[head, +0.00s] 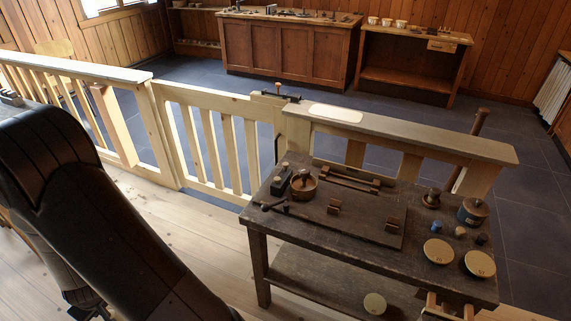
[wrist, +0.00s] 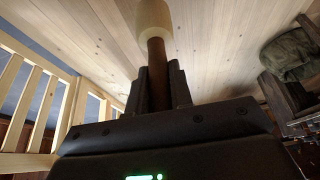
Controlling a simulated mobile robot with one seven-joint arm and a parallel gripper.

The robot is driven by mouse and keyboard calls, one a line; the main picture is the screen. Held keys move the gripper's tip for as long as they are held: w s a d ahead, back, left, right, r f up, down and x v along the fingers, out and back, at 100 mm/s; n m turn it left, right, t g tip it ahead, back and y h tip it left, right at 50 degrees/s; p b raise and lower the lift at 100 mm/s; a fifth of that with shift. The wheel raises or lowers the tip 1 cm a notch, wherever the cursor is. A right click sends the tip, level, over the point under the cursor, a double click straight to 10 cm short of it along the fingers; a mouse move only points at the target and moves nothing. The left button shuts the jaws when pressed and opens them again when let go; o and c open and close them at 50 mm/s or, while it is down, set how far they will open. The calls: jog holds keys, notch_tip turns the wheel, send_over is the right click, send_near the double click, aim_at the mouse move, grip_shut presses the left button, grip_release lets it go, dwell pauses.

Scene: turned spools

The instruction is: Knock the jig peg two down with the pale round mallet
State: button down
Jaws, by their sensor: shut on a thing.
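My gripper (wrist: 158,72) is shut on the brown handle of the pale round mallet in the wrist view. The mallet's pale, rounded head (wrist: 153,18) sticks out beyond the fingertips, over the plank floor. In the head view my dark arm fills the left side, and I cannot make out the mallet there. A dark workbench stands at the right, well apart from my arm. On it lies a flat jig board (head: 350,222) with small reddish-brown wooden pieces (head: 334,206) on it. I cannot tell which piece is peg two, or whether it is up or down.
The workbench (head: 265,222) also holds a wooden bowl (head: 304,187), a lidded pot (head: 473,212) and two pale discs (head: 438,251). A pale railing with a gate (head: 215,140) runs behind it. The plank floor (head: 195,245) between arm and bench is clear.

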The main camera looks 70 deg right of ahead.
dwell(0.3)
